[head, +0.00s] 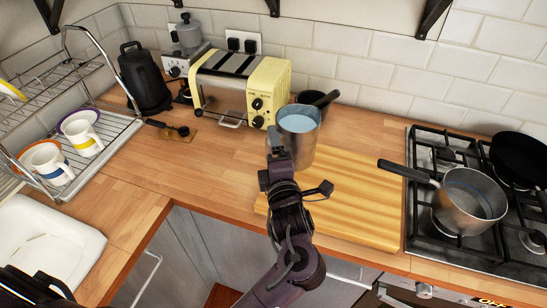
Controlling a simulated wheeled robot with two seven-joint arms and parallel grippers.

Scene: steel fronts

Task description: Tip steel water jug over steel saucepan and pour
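The steel water jug (306,142) is upright at the back left corner of the wooden board, with pale blue water (298,120) near its rim. My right gripper (277,142) is at the jug's near left side and appears shut on its handle, which is mostly hidden. I cannot tell whether the jug's base touches the board. The steel saucepan (468,205) sits on the hob at the right, open and apart from the jug, its dark handle pointing left. My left gripper is not clearly visible; only a dark part of mine shows at the bottom left.
The wooden board (365,205) lies clear between jug and hob (425,215). A dark pot (318,106) stands behind the jug, beside a yellow toaster (240,85). A black frying pan (520,158) is behind the saucepan. A dish rack (105,130) with mugs stands left.

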